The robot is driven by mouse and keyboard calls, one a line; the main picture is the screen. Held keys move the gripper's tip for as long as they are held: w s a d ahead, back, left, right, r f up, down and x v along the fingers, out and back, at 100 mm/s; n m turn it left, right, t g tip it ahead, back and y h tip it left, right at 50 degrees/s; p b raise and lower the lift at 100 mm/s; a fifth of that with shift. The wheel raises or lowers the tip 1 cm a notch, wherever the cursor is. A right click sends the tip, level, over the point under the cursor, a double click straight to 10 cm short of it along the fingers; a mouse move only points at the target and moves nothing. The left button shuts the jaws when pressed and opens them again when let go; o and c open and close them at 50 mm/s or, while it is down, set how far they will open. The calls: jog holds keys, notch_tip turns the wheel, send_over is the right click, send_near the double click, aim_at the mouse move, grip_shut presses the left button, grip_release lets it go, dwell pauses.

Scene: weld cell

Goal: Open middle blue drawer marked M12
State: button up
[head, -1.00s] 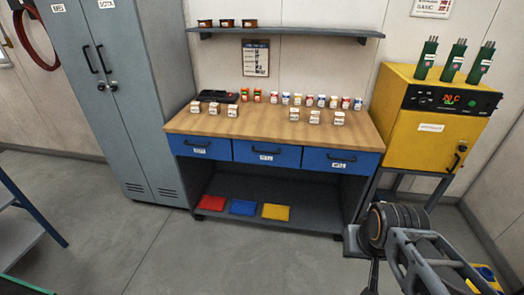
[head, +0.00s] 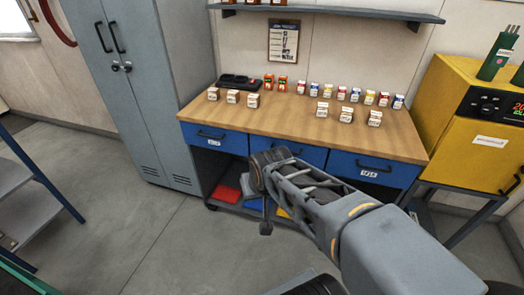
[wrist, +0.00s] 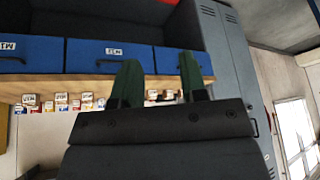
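The middle blue drawer (head: 312,155) is in the workbench front, between two other blue drawers, and looks shut. My arm hides its left part and label in the head view. The wrist view is upside down and shows the middle drawer (wrist: 85,51) with its white label (wrist: 115,51) and dark handle, partly behind a finger. The label is too small to read surely. My gripper (wrist: 160,68) has two dark green fingers spread apart with nothing between them. It points toward the drawer fronts and appears apart from them. In the head view the fingers are mostly hidden by my arm.
The left drawer (head: 215,139) and right drawer (head: 372,169) are shut. Small boxes and jars stand on the wooden benchtop (head: 290,118). A grey locker (head: 150,90) stands left, a yellow machine (head: 470,130) right. The floor in front is clear.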

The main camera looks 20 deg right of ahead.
jog(key=w+d+f+m+t+h+b, duration=0.1)
jog(key=w+d+f+m, duration=0.15)
jog(key=w, duration=0.25)
jog(key=w+d+f+m+t+b, duration=0.2)
jog(key=w+f, duration=0.1)
jog(key=w, duration=0.2)
jog(key=m+t+h+b, duration=0.5)
jog(key=m+t+b, duration=0.5)
jog(key=m, duration=0.5)
send_near(286, 151)
jog(key=shift+t, duration=0.3)
jog(key=x, duration=0.3)
jog(key=p+x, duration=0.1)
jog(key=x, duration=0.2)
jog(key=f+p+x, duration=0.1)
jog(key=x, duration=0.3)
jog(key=shift+w+d+f, duration=0.1)
jog(key=shift+w, duration=0.05)
grip_shut()
